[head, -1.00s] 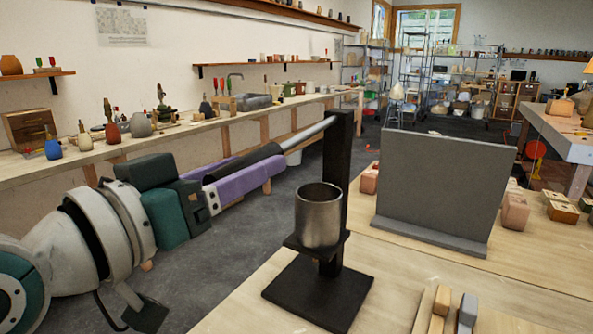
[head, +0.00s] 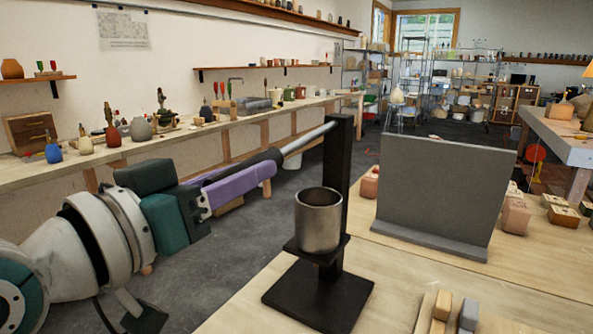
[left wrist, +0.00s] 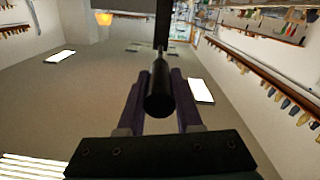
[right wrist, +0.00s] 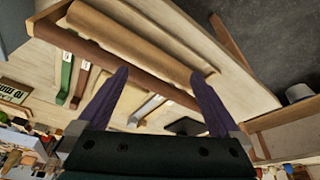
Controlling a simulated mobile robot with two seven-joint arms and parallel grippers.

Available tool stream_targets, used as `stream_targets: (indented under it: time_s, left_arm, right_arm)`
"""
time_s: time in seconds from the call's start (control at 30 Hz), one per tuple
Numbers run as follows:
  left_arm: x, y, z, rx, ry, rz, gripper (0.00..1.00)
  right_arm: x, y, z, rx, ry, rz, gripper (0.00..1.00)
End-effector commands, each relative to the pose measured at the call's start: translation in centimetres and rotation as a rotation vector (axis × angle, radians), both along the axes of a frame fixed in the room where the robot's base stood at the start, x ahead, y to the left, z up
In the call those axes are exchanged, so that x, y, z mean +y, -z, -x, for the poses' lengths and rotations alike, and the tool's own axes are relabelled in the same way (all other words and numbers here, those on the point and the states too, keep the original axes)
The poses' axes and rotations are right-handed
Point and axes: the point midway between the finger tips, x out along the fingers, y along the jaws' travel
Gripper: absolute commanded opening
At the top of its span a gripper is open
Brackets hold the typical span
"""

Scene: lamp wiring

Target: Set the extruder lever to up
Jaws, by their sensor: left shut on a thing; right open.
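The extruder stands on the near table, with a black base plate (head: 318,297), a black upright post (head: 338,170) and a metal cylinder (head: 318,220) on a bracket. Its lever (head: 312,136) is a metal rod with a black grip, sloping from the post's top down to the left. My left gripper (head: 268,168) is shut on the black grip, its purple fingers along it. In the left wrist view the grip (left wrist: 160,90) lies between both fingers, pointing away. My right gripper (right wrist: 160,85) is open and empty; it shows only in its own wrist view, before a wooden table.
A grey upright panel (head: 440,190) stands behind the extruder to the right. Small blocks (head: 466,314) lie at the table's front. A long wall bench (head: 100,160) with pots runs at left. Brown rolls (right wrist: 140,40) lie on wood in the right wrist view.

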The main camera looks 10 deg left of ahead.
Motion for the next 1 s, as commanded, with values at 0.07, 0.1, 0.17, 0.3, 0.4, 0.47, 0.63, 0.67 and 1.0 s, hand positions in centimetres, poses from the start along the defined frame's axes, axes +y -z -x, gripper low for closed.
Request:
stream_targets:
  time_s: [0.07, 0.1, 0.17, 0.3, 0.4, 0.47, 0.63, 0.67, 1.0]
  left_arm:
    - [0.0, 0.0, 0.0, 0.000, 0.000, 0.000, 0.00]
    - [0.0, 0.0, 0.0, 0.000, 0.000, 0.000, 0.00]
    - [0.0, 0.0, 0.0, 0.000, 0.000, 0.000, 0.00]
    - [0.0, 0.0, 0.0, 0.000, 0.000, 0.000, 0.00]
    - [0.0, 0.0, 0.0, 0.000, 0.000, 0.000, 0.00]
    - [0.0, 0.0, 0.0, 0.000, 0.000, 0.000, 0.00]
    - [0.0, 0.0, 0.0, 0.000, 0.000, 0.000, 0.00]
    - [0.0, 0.0, 0.0, 0.000, 0.000, 0.000, 0.00]
    - [0.0, -0.8, 0.0, 0.013, 0.000, -0.005, 0.00]
  right_arm:
    - [0.0, 0.0, 0.0, 0.000, 0.000, 0.000, 1.00]
    - [0.0, 0.0, 0.0, 0.000, 0.000, 0.000, 1.00]
    - [0.0, 0.0, 0.0, 0.000, 0.000, 0.000, 1.00]
    - [0.0, 0.0, 0.0, 0.000, 0.000, 0.000, 1.00]
    - [0.0, 0.0, 0.0, 0.000, 0.000, 0.000, 1.00]
    - [0.0, 0.0, 0.0, 0.000, 0.000, 0.000, 1.00]
    - [0.0, 0.0, 0.0, 0.000, 0.000, 0.000, 1.00]
    - [0.0, 0.0, 0.0, 0.000, 0.000, 0.000, 1.00]
    - [0.0, -1.3, 0.0, 0.000, 0.000, 0.000, 1.00]
